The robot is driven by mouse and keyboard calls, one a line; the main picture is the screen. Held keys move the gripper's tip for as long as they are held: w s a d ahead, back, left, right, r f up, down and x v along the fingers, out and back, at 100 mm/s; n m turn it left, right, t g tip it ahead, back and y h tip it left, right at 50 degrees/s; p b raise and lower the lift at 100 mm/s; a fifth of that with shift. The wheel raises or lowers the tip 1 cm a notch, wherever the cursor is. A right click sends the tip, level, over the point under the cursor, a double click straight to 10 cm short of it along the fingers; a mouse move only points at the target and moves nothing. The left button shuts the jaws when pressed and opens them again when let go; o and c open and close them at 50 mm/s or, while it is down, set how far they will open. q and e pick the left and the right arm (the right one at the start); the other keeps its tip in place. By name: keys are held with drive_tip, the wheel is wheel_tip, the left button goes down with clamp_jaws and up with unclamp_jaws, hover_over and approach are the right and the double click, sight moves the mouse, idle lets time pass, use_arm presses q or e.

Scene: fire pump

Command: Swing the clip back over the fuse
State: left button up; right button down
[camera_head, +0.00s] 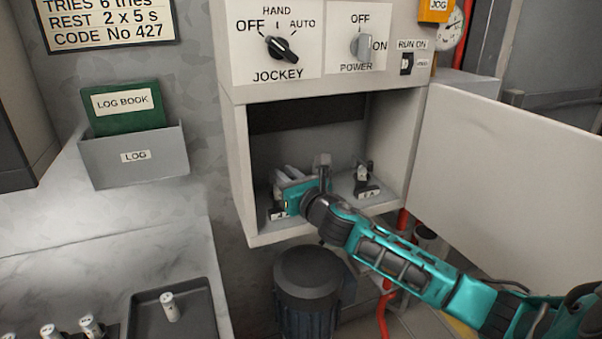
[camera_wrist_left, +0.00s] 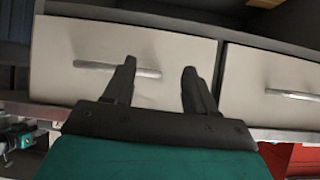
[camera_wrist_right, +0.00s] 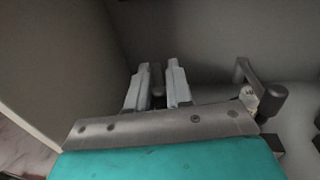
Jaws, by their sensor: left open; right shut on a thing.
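My right gripper (camera_head: 284,176) is inside the open cabinet at its left side. In the right wrist view its two grey fingers (camera_wrist_right: 158,88) are closed around a small dark knob (camera_wrist_right: 157,97), apparently the clip's handle, mostly hidden between them. A fuse beneath the gripper cannot be made out. An upright grey bracket (camera_head: 322,166) stands just right of the gripper. Another dark clip holder (camera_head: 363,176) stands farther right on the cabinet floor. My left gripper (camera_wrist_left: 155,88) is open and empty, in front of pale drawers; it does not show in the head view.
The cabinet door (camera_head: 510,145) stands open at right. Switch panels (camera_head: 275,45) are above the cabinet. A dark tray (camera_head: 195,322) with a pale cylinder (camera_head: 171,307) and several similar cylinders are at lower left. A log book holder (camera_head: 135,160) hangs on the wall.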

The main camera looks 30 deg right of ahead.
drive_tip(key=shift+r+m+h, duration=0.15)
drive_tip(key=shift+m+h, duration=0.45)
drive_tip(key=shift+h, duration=0.3)
drive_tip(key=shift+a+m+g+h+p, duration=0.4)
drive_tip(key=shift+m+h+p, duration=0.35)
drive_tip(key=shift+h, duration=0.45)
drive_tip(key=shift+a+m+h, duration=0.25)
drive_tip(key=shift+m+h, duration=0.3)
drive_tip(key=shift+h, duration=0.35)
drive_tip(key=c, duration=1.1)
unclamp_jaws()
drive_tip(key=shift+a, duration=0.1)
